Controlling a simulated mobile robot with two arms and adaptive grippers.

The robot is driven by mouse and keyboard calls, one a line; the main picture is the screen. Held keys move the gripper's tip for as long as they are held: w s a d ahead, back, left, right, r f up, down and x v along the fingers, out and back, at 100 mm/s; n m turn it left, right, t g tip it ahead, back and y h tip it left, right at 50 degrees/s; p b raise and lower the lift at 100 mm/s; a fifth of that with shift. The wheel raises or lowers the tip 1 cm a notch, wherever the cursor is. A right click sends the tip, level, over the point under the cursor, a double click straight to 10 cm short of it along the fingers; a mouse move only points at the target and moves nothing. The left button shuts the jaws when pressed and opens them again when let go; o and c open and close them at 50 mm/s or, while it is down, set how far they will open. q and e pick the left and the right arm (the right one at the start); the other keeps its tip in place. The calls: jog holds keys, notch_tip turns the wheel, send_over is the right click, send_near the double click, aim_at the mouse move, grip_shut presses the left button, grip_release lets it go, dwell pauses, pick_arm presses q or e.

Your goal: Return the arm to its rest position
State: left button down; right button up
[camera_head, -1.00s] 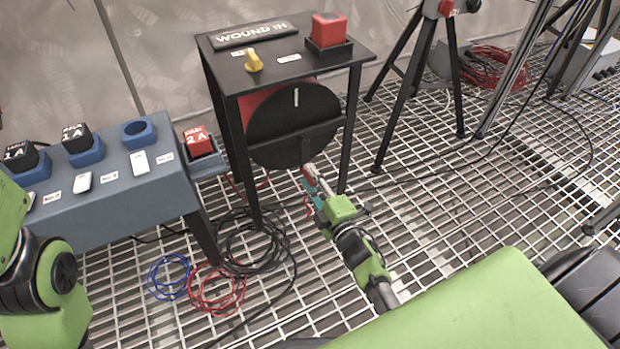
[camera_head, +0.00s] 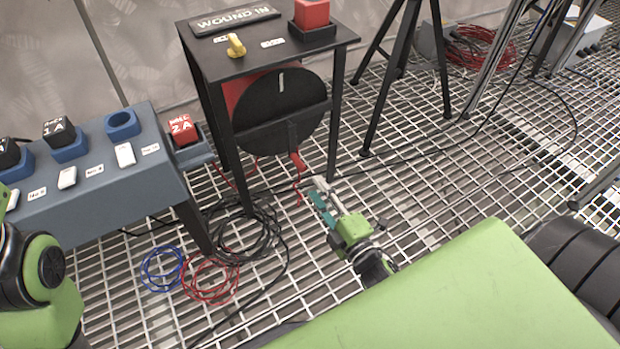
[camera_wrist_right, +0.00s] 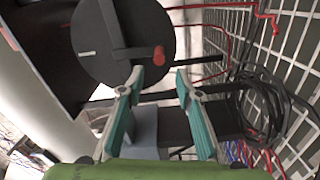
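My right arm's gripper (camera_head: 322,197) is out over the grating floor, in front of the winder table, its teal fingers apart from the crank. In the right wrist view the gripper (camera_wrist_right: 159,78) has its two teal fingers spread with nothing between them. A black disc (camera_head: 275,105) hangs under the tabletop, with a crank bar across it. Its red handle (camera_head: 299,163) points out toward my gripper; it also shows in the wrist view (camera_wrist_right: 158,56), beyond the fingertips. A green link of my left arm (camera_head: 45,290) is at the left edge; the left gripper is out of frame.
The black winder table (camera_head: 345,36) bears a "WOUND IN" sign, a yellow switch (camera_head: 236,45) and a red button (camera_head: 311,14). A blue-grey bench (camera_head: 100,185) stands left. Cable coils (camera_head: 210,277) lie on the floor. A tripod (camera_head: 390,80) stands right of the table.

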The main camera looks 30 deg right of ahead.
jog(key=shift+s, duration=0.6)
